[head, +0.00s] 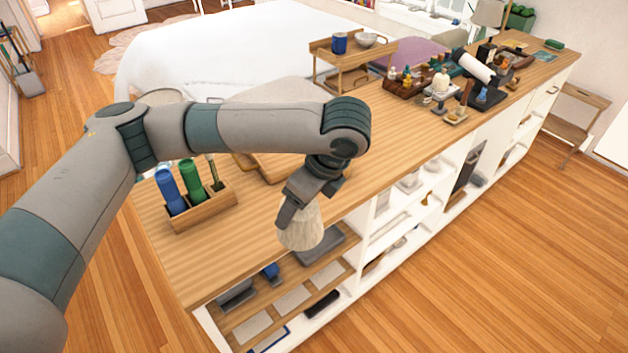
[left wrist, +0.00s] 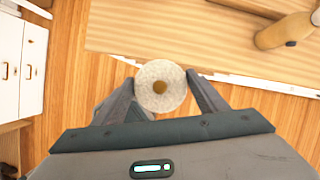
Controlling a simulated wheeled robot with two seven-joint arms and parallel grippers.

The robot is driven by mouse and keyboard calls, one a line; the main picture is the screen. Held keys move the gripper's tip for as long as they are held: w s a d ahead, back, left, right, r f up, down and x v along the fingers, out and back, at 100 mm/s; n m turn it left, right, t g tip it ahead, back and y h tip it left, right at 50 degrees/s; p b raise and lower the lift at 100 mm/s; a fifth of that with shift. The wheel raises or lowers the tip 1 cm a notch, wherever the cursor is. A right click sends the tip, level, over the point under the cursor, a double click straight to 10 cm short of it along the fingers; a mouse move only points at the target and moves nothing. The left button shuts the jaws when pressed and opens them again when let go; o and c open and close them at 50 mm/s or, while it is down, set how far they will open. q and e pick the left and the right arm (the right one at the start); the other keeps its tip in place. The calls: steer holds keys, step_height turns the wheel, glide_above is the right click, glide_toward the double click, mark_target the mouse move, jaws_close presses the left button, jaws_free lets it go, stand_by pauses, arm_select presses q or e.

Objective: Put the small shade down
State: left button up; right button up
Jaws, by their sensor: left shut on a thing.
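The small shade (head: 301,231) is a cream, ribbed, flared piece. It hangs upright from my left gripper (head: 298,208), whose fingers are shut on its top end. In the head view it overlaps the counter's front edge, and I cannot tell its height there. In the left wrist view the shade (left wrist: 160,72) is a pale disc with a brown knob in its middle, between the two fingers of my left gripper (left wrist: 160,95). The counter edge and floor boards show around it. My right gripper is out of view.
The long wooden counter (head: 235,258) has free room at its near left. A wooden caddy (head: 205,212) with blue and green cylinders stands there. Open shelves (head: 290,300) lie below the front edge.

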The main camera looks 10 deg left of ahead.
arm_select(q)
steer(key=s+a+f+n+g+h+b, duration=0.2)
steer(key=s+a+f+n, duration=0.3)
steer(key=f+n, duration=0.5)
steer(key=s+a+f+n+g+h+b, duration=0.2)
steer(key=s+a+f+n, duration=0.4)
steer(key=n, duration=0.7)
steer(key=shift+s+f+n+g+b, duration=0.45)
steer(key=shift+s+f+g, duration=0.65)
steer(key=shift+f, duration=1.2)
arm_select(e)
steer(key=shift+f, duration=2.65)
arm_select(q)
steer(key=shift+w+a, duration=0.1)
steer(key=shift+w, duration=0.05)
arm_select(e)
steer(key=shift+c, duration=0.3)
